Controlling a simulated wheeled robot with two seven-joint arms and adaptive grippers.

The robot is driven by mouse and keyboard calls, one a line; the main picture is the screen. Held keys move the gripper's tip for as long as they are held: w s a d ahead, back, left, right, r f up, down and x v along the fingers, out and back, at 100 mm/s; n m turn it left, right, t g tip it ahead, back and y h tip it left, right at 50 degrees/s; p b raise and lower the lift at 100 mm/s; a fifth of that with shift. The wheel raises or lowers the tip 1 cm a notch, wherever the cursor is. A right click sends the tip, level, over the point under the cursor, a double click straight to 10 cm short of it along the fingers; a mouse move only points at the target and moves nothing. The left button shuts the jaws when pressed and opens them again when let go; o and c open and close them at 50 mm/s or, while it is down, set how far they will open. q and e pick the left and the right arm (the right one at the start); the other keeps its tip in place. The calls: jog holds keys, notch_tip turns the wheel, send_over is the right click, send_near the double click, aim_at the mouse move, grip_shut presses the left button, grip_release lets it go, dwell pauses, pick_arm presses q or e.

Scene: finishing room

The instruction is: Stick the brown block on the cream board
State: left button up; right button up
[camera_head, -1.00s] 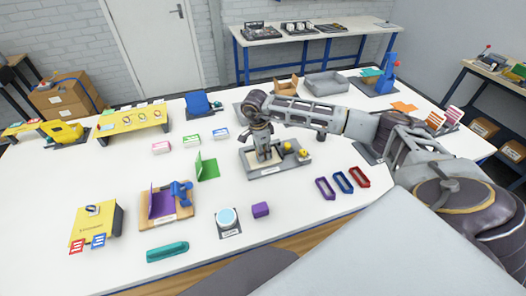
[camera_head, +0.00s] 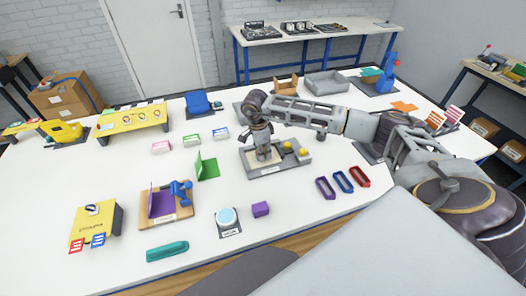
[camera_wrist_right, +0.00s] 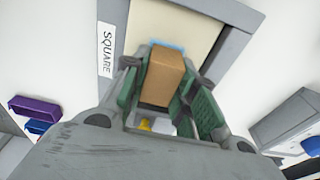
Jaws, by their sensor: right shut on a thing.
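My right gripper (camera_head: 263,153) points down over the grey fixture (camera_head: 292,161) in the middle of the table. In the right wrist view the gripper (camera_wrist_right: 165,88) is shut on the brown block (camera_wrist_right: 162,72), with a green finger on either side. A blue strip (camera_wrist_right: 166,44) shows at the block's far end. The cream board (camera_wrist_right: 200,18) lies in the fixture beyond the block, beside a label reading SQUARE (camera_wrist_right: 107,48). I cannot tell whether the block touches the board. In the head view the gripper hides most of the block and board. My left gripper is not in view.
Yellow knobs (camera_head: 303,152) sit at the fixture's right side. Purple, blue and red trays (camera_head: 343,182) lie to its right. A green angled piece (camera_head: 207,168) stands to its left. A purple block (camera_head: 260,209) and a round light-blue button (camera_head: 228,216) are in front.

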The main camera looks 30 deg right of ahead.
dwell(0.4)
jog(key=o, duration=0.8)
jog(key=o, duration=0.3)
jog(key=shift+r, duration=0.1)
jog(key=shift+r, duration=0.1)
jog(key=shift+r+p, duration=1.95)
jog(key=shift+r, duration=1.8)
jog(key=shift+r, duration=0.15)
jog(key=shift+s, duration=0.1)
